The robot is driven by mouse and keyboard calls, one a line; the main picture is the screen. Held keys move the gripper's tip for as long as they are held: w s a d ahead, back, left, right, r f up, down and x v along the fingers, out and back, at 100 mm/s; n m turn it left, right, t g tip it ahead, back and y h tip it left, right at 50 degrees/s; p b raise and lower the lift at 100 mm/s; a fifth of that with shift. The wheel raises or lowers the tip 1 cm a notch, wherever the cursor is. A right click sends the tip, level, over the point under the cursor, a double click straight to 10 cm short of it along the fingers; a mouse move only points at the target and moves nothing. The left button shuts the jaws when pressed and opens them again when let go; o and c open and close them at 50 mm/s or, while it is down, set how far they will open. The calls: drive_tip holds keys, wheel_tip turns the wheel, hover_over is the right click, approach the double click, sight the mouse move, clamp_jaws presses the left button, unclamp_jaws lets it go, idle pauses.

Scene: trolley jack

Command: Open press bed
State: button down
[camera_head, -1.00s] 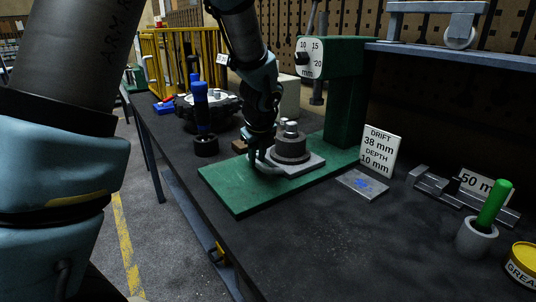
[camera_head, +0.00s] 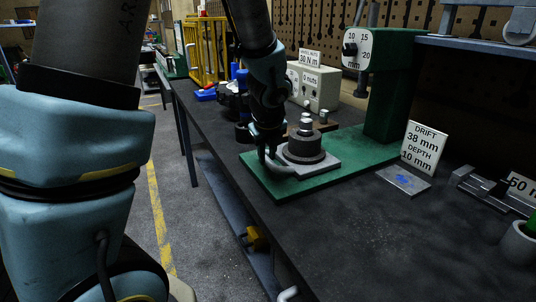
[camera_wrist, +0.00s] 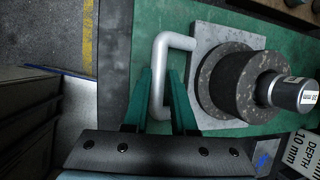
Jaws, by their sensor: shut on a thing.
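The press bed is a flat grey plate (camera_head: 326,165) with a pale bent-bar handle (camera_head: 285,171), lying on the green press base (camera_head: 360,150). A dark thick ring (camera_head: 304,148) with a silver cylinder (camera_head: 306,125) standing in it sits on the plate. In the wrist view the handle (camera_wrist: 161,75) runs between the two green fingers of my gripper (camera_wrist: 164,88), and the plate (camera_wrist: 205,32) lies beyond it to the right. My gripper (camera_head: 268,152) is shut on the handle at the base's front-left end. The green press column (camera_head: 388,95) stands behind, with a dial reading in mm.
A sign (camera_head: 423,148) reading drift 38 mm, depth 10 mm stands right of the base. A pale box (camera_head: 318,88) and a yellow rack (camera_head: 208,48) stand behind. The dark bench top (camera_head: 370,235) is clear in front. The floor aisle lies left.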

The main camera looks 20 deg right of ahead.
drive_tip(key=c, duration=0.7)
unclamp_jaws()
drive_tip(key=shift+r, duration=0.1)
drive_tip(key=p+v, duration=0.1)
drive_tip(key=v, duration=0.9)
drive_tip(key=shift+s+r, duration=0.15)
drive_tip(key=shift+r, duration=0.1)
drive_tip(key=s+a+f+n+g, duration=0.1)
drive_tip(key=a+f+n, duration=0.1)
drive_tip(key=a+n, duration=0.6)
drive_tip(key=s+a+f+n+g, duration=0.1)
drive_tip(key=a+f+n, duration=0.2)
drive_tip(key=a+n, duration=0.5)
drive_tip(key=s+a+f+n+g+y, duration=0.1)
drive_tip(key=a+n, duration=0.6)
drive_tip(key=n, duration=0.9)
drive_tip(key=shift+s+a+f, duration=0.15)
drive_tip(key=shift+a+f, duration=0.05)
drive_tip(key=shift+f, duration=0.25)
drive_tip(key=shift+s+a+f, duration=0.15)
drive_tip(key=shift+a+f, duration=0.05)
drive_tip(key=shift+f, duration=0.25)
